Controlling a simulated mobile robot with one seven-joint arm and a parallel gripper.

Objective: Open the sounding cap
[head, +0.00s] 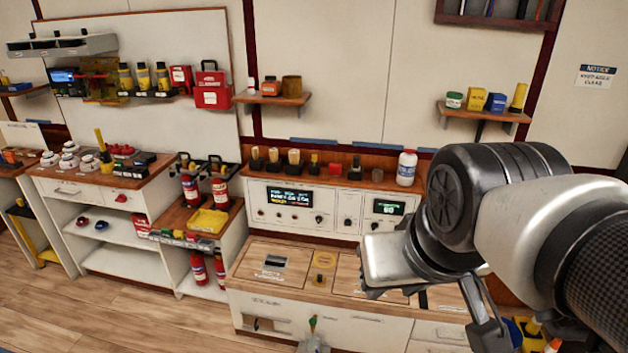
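A small brass-coloured plate (323,260) is set into the wooden top of the white console, with a small round piece at its front edge. It may be the sounding cap, but its label is too small to read. It looks flat and closed. My gripper (392,294) hangs over the right part of the same counter, to the right of the brass plate and apart from it.
The console's upright panel (300,208) has lit displays and knobs, with bottles and handled tools on its ledge. Fire extinguishers (220,190) and a yellow tray (208,220) stand left. The wooden floor (110,310) is clear.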

